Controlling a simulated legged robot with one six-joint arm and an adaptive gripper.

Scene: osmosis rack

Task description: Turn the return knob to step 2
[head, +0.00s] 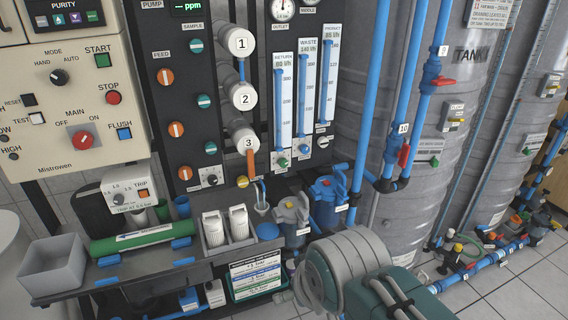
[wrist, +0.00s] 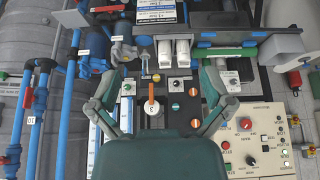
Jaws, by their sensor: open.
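The return column (head: 283,105) is the leftmost of three blue gauge tubes in the head view. Below it, a small green knob (head: 282,162) sits on a pale plate; this appears to be the return knob. It also shows in the wrist view as a green knob (wrist: 127,88), left of centre. Its pointer and step marks are too small to read. My gripper (wrist: 160,75) is open and empty in the wrist view, its fingers spread on either side of the panel. The green knob lies nearer the left finger and does not appear gripped.
An orange valve handle (head: 251,163) hangs from the port marked 3, close to the knob. A black knob (head: 211,180) sits to the left. Blue pipes (head: 403,90) rise to the right.

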